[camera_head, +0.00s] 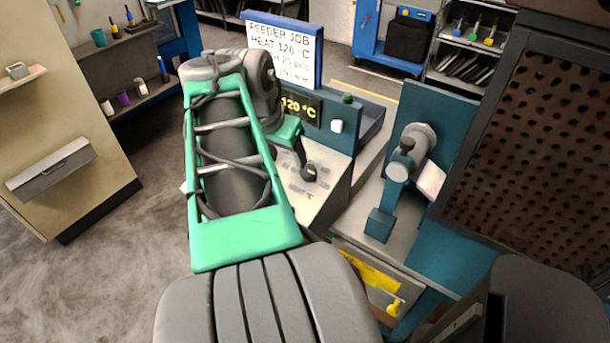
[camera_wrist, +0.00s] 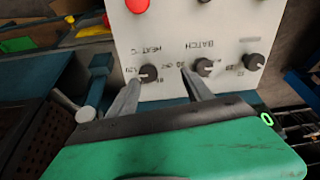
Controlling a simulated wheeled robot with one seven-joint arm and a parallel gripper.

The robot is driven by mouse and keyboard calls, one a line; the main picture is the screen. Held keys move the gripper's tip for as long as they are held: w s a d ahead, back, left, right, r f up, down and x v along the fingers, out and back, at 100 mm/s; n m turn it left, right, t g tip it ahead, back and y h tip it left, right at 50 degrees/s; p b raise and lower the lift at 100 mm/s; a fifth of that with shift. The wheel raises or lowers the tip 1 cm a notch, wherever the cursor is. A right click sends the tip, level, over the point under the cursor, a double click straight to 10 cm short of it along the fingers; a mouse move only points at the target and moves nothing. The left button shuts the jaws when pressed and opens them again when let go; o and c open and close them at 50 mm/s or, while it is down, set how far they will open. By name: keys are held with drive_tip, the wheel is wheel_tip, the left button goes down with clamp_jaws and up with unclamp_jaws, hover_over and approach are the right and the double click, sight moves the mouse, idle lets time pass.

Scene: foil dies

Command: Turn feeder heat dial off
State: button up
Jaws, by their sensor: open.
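The feeder's sloping control panel (camera_wrist: 190,30) carries a row of black dials and appears upside down in the wrist view. The heat dial (camera_wrist: 148,73), beside the "HEAT °C" lettering, is the leftmost there; its exact setting is too small to read. The batch dial (camera_wrist: 204,67) is to its right. My gripper (camera_wrist: 160,78) is open and empty, its fingertips apart near the panel with the heat dial between them in the picture, closer to the left finger. I cannot tell whether they touch. In the head view my arm partly hides the panel (camera_head: 325,205). The feeder display (camera_head: 300,108) reads 120 °C.
A third dial (camera_wrist: 254,61) and a red button (camera_wrist: 137,5) are on the panel. A job sign (camera_head: 284,50) stands behind the feeder. A teal machine with a grey cylinder (camera_head: 418,140) and a perforated dark panel (camera_head: 540,130) stand at right. Open floor lies left.

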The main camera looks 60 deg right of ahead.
sight(308, 170)
drive_tip(key=shift+m, duration=0.8)
drive_tip(key=s+d+f, duration=0.1)
drive_tip(key=f, duration=0.1)
drive_tip(key=s+d+f, duration=0.1)
drive_tip(key=d+f, duration=0.1)
drive_tip(key=s+d+f, duration=0.1)
drive_tip(key=f, duration=0.2)
drive_tip(key=shift+d+b, duration=0.25)
drive_tip(key=shift+b, duration=0.05)
drive_tip(key=shift+g, duration=0.3)
drive_tip(key=shift+c, duration=0.6)
clamp_jaws()
